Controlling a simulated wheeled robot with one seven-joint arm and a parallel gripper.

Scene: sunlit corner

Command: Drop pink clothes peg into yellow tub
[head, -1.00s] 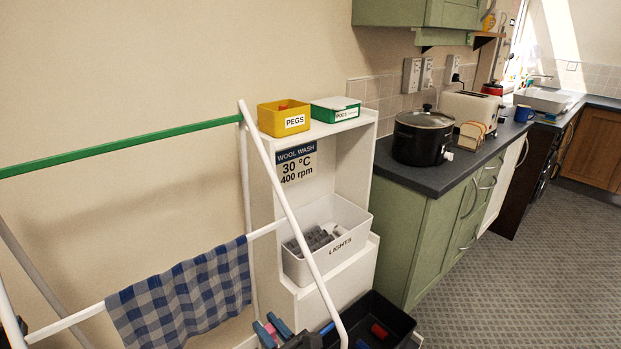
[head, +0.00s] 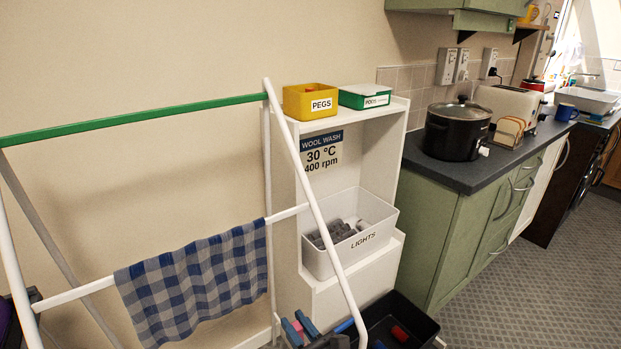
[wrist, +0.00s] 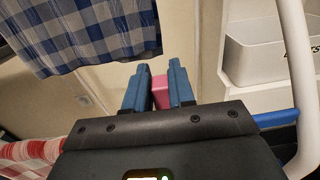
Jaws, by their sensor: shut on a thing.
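The yellow tub (head: 297,105), labelled PEGS, stands on top of the white shelf unit, left of a green and white box. Something orange shows just inside its rim. My gripper (head: 299,325) is low at the bottom of the head view, beside the drying rack's white leg and well below the tub. In the wrist view my gripper (wrist: 159,85) has its blue fingers shut on the pink clothes peg (wrist: 160,92). The peg shows between the fingers, partly hidden by them. The tub is not in the wrist view.
The white drying rack (head: 320,215) stands in front of the shelf, with a checked cloth (head: 190,285) on it. A white LIGHTS bin (head: 380,240) sits on the shelf. A black crate (head: 420,328) is on the floor. A slow cooker (head: 455,132) stands on the counter.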

